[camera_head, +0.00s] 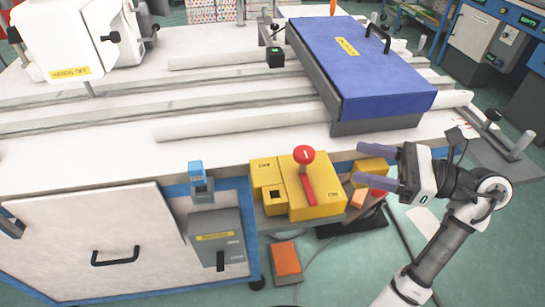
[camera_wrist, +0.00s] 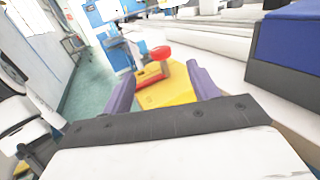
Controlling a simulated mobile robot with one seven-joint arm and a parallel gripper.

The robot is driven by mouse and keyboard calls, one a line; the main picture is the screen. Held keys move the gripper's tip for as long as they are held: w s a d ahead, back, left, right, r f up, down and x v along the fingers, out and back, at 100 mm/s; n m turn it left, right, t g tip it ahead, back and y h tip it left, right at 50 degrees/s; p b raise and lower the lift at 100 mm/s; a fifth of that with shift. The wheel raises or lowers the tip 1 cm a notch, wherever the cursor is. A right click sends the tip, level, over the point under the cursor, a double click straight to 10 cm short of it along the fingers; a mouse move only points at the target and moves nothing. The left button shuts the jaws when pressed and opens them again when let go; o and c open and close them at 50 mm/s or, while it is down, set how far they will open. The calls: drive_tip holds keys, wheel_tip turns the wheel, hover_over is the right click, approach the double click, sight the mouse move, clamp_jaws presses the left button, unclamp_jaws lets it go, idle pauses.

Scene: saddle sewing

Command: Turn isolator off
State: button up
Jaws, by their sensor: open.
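A yellow switch box (camera_head: 317,202) stands at the table's front edge in the head view. It carries a red ball-topped lever (camera_head: 304,155), a red bar and an "ON" label. A grey box (camera_head: 217,238) with a yellow label and black handle hangs on the front to its left; I cannot read which box is the isolator. My gripper (camera_head: 358,163) is open and empty, to the right of the yellow box and apart from it. In the wrist view the red knob (camera_wrist: 161,52) and yellow box (camera_wrist: 168,92) show between and beyond the fingers.
A blue-lidded box (camera_head: 355,75) with a black handle sits behind the gripper on the white table. A blue switch (camera_head: 196,172) stands left of the yellow box. An orange pedal (camera_head: 286,258) lies on the floor below. A white machine (camera_head: 75,40) is at far left.

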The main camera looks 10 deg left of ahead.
sight(295, 149)
drive_tip(key=a+p, duration=0.1)
drive_tip(key=a, duration=0.3)
drive_tip(key=w+a+p, duration=0.1)
drive_tip(key=a, duration=0.4)
drive_tip(key=w+a+p, duration=0.1)
drive_tip(key=a+p, duration=0.1)
drive_tip(key=a, duration=0.3)
drive_tip(key=shift+f, duration=0.35)
clamp_jaws()
